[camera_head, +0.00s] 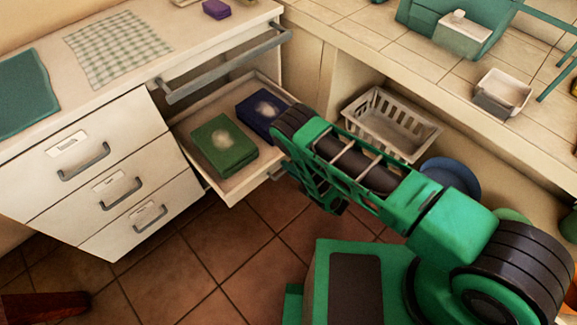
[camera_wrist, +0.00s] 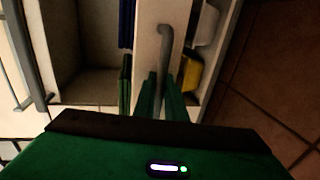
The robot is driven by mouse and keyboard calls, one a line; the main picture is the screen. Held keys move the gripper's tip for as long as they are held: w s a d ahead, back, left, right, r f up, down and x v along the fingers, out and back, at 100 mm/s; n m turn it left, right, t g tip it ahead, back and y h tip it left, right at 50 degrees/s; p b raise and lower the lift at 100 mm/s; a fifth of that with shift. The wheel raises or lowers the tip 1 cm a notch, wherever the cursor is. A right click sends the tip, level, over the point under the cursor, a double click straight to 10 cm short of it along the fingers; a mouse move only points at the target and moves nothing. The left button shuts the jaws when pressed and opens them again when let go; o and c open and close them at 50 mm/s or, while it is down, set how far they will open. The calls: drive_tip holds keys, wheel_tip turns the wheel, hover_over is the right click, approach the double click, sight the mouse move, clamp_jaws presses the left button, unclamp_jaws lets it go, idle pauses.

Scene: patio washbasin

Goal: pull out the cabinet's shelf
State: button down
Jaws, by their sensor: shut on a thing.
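The cabinet's shelf (camera_head: 232,190) is a pale, shallow tray standing out from the white cabinet (camera_head: 95,185). A green box (camera_head: 224,145) and a dark blue box (camera_head: 262,110) lie on it. In the wrist view its inside (camera_wrist: 85,85) shows at left, beside its pale front (camera_wrist: 148,35) with a grey bar handle (camera_wrist: 165,45). My gripper (camera_wrist: 160,88) is shut on this handle. In the head view my wrist covers the right part of the shelf's front, and the fingertips are mostly hidden.
A long grey rail (camera_head: 225,68) runs above the shelf. Three closed drawers with handles are at left. A white basket (camera_head: 390,123) and a blue round thing (camera_head: 452,178) stand under the right counter (camera_head: 410,55).

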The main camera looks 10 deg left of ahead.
drive_tip(key=shift+w+d+f, duration=0.1)
drive_tip(key=shift+w+d, duration=0.1)
drive_tip(key=shift+d, duration=0.1)
drive_tip(key=c, duration=1.8)
unclamp_jaws()
drive_tip(key=shift+a, duration=0.1)
drive_tip(key=v, duration=1.1)
